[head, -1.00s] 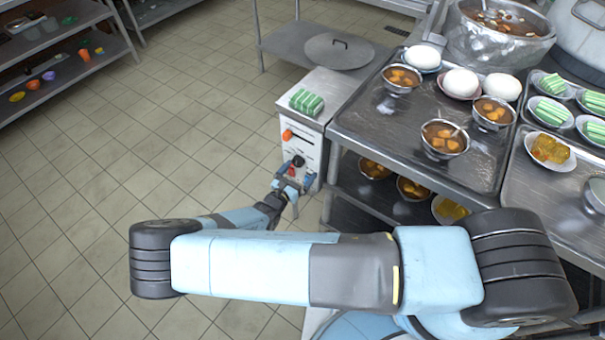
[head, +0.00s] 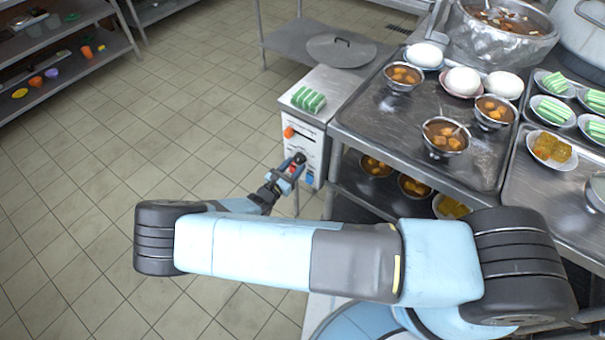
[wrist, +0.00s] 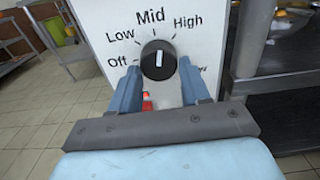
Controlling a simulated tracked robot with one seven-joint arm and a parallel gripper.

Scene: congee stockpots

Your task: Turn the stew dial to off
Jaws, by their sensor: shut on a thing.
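The black dial (wrist: 158,60) is on the white front panel of a control box (wrist: 95,15), and its white pointer line points roughly up at Mid. Off, Low, Mid and High are printed around it, with Off at the left. My gripper (wrist: 160,82) is shut on the dial, one blue finger on each side. In the head view my gripper (head: 290,165) reaches the box front (head: 305,150), with the black dial (head: 299,158) at its fingertips. Part of another label at the right is hidden by a finger.
An orange knob (head: 288,132) sits higher on the box. A green-striped item (head: 308,100) lies on top. A steel table (head: 345,140) with bowls stands just right of the box. Red lights (wrist: 146,100) show below the dial. The tiled floor (head: 180,130) at left is clear.

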